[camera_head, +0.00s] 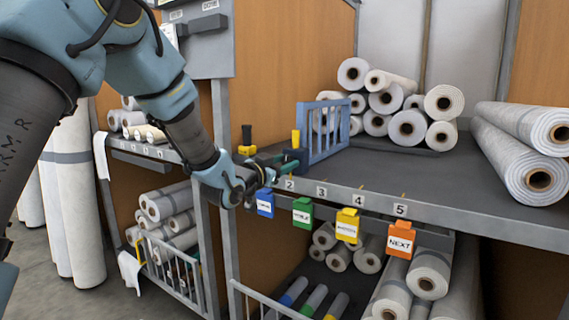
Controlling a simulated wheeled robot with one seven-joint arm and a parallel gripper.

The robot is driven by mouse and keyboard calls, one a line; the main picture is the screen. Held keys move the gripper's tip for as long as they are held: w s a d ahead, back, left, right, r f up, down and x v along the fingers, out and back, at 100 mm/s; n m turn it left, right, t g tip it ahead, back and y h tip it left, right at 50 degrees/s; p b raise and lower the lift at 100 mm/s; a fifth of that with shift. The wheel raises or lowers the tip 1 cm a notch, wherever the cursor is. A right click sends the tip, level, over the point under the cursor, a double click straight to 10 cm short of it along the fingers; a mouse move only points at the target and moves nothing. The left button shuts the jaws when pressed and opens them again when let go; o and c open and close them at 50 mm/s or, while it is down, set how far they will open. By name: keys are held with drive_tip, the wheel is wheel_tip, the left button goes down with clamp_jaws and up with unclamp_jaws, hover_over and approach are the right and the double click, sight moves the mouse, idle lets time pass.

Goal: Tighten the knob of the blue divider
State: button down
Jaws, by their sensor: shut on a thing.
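The blue divider (328,133) is a slatted panel standing upright on the grey shelf, at the shelf's left part near the front edge. A yellow-topped post (296,138) stands at its front end. My gripper (282,165) reaches in from the left to the divider's lower front corner, above the shelf edge near the number 2 label. It is shut on the divider's knob, which my fingers mostly hide. A little green and dark material shows around the fingertips, and I cannot tell knob from finger there.
A black and yellow fitting (247,141) stands left of my gripper. Blue, green, yellow (348,225) and orange (399,239) tags hang along the shelf edge. White rolls (408,127) are stacked behind the divider, and large rolls (520,160) lie right. The shelf middle is clear.

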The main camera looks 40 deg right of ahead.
drive_tip(key=shift+f+m+b, duration=0.15)
drive_tip(key=shift+m+b, duration=0.15)
drive_tip(key=shift+b, duration=0.25)
drive_tip(key=shift+f+m+b, duration=0.15)
drive_tip(key=shift+m+b, duration=14.45)
drive_tip(key=shift+b, duration=2.4)
